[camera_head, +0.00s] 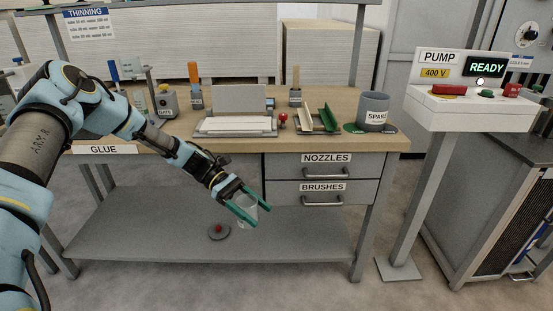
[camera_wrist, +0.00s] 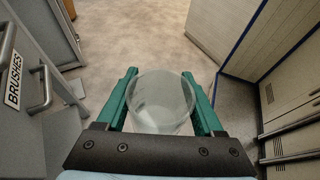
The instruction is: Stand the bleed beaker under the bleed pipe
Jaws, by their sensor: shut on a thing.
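My gripper (camera_head: 246,209) is shut on a clear glass beaker (camera_head: 247,213), which sits between its green fingers. In the head view the beaker is in front of the workbench, below the bench top and left of the drawer labelled BRUSHES. In the wrist view the beaker (camera_wrist: 161,100) is seen between the two fingers, with its round mouth toward the camera. It looks empty. I cannot make out the bleed pipe in either view.
The workbench (camera_head: 240,143) has drawers labelled NOZZLES (camera_head: 326,158) and BRUSHES (camera_head: 323,187). A round dark piece with a red knob (camera_head: 219,231) lies on the lower shelf (camera_head: 150,235). The pump panel (camera_head: 475,100) reads READY at the right.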

